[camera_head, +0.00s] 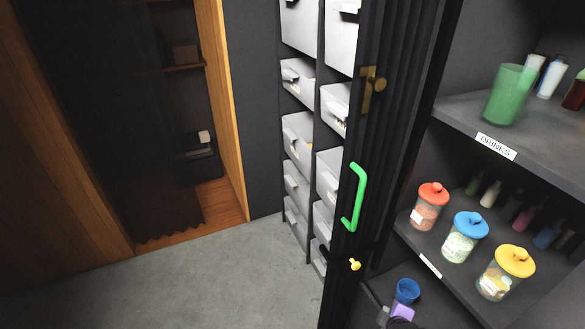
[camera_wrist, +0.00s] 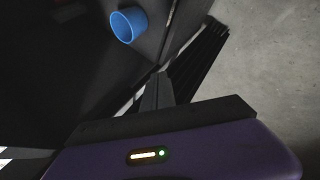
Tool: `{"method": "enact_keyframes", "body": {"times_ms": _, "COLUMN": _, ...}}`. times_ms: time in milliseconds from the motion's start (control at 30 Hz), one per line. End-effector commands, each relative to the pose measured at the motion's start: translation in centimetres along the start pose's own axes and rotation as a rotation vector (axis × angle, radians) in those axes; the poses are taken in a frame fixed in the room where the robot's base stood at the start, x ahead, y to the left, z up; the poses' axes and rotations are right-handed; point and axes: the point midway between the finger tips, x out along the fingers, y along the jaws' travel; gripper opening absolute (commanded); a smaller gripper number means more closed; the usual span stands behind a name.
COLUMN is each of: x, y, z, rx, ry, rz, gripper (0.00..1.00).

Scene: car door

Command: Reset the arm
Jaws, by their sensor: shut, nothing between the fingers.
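My gripper (camera_wrist: 158,84) shows in the wrist view with its grey fingers together and nothing between them. The fingers point toward the dark slatted door, beside a blue cup. In the head view my gripper is low at the bottom edge, by the shelf, where only a small purple and grey part shows. The rest of my arm is out of view there.
The dark door (camera_head: 395,110) stands open, with a green handle (camera_head: 357,197) and a yellow knob (camera_head: 354,265). The blue cup (camera_head: 407,291) stands on the low shelf near my gripper. Lidded jars (camera_head: 465,237) stand above. Concrete floor (camera_head: 210,285) is clear at left.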

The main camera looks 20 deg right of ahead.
Motion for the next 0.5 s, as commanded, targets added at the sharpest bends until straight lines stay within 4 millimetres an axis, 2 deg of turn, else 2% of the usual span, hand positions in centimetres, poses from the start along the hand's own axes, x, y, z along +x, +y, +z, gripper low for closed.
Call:
{"method": "enact_keyframes", "body": {"times_ms": 100, "x": -4.5, "y": -0.4, "z": -2.2, "rx": 0.204, "ry": 0.157, "rz": 0.115, "gripper": 0.00}}
{"method": "enact_keyframes", "body": {"times_ms": 233, "x": -10.5, "y": -0.8, "z": -4.1, "rx": 0.406, "ry": 0.338, "rz": 0.182, "gripper": 0.00}}
{"method": "enact_keyframes", "body": {"times_ms": 500, "x": -24.3, "y": -1.9, "z": -6.1, "rx": 0.726, "ry": 0.672, "rz": 0.169, "gripper": 0.00}}
